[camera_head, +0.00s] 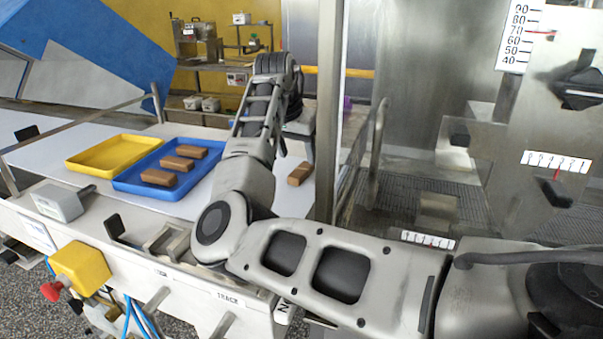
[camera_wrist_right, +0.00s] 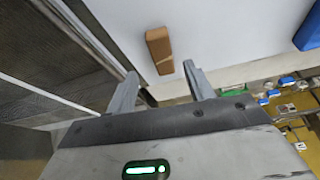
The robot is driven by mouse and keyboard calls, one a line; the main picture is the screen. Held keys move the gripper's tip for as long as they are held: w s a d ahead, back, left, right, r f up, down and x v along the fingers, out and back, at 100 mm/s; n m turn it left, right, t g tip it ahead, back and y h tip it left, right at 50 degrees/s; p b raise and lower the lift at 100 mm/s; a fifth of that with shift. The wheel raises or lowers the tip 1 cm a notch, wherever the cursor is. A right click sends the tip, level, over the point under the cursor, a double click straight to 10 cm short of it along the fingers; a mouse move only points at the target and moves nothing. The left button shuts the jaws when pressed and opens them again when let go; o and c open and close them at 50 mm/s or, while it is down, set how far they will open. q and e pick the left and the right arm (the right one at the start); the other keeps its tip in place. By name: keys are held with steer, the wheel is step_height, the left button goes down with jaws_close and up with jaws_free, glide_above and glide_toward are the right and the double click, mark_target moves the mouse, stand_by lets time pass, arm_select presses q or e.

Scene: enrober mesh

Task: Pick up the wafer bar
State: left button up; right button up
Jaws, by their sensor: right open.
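A brown wafer bar (camera_head: 299,173) lies alone on the white belt, to the right of the blue tray. It also shows in the right wrist view (camera_wrist_right: 158,45), its near end lined up between the fingertips. My right gripper (camera_head: 294,151) points down close to this bar, partly hidden behind my own arm. In the right wrist view the gripper (camera_wrist_right: 160,70) is open, with nothing held and one finger on each side of the bar's near end. I cannot tell the exact height gap. My left gripper is not in view.
The blue tray (camera_head: 122,184) holds three similar brown bars. An empty yellow tray (camera_head: 72,163) stands to its left. A steel post (camera_head: 327,120) rises just right of the lone bar, with a dark mesh belt (camera_head: 405,208) beyond. White belt (camera_head: 40,160) is clear at far left.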

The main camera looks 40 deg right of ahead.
mark_target(301, 170)
steer(key=shift+w+p+x, duration=0.2)
steer(key=shift+p+x, duration=0.1)
steer(key=shift+x, duration=2.55)
steer(key=shift+d+r, duration=0.1)
steer(key=shift+d, duration=0.1)
steer(key=c, duration=0.9)
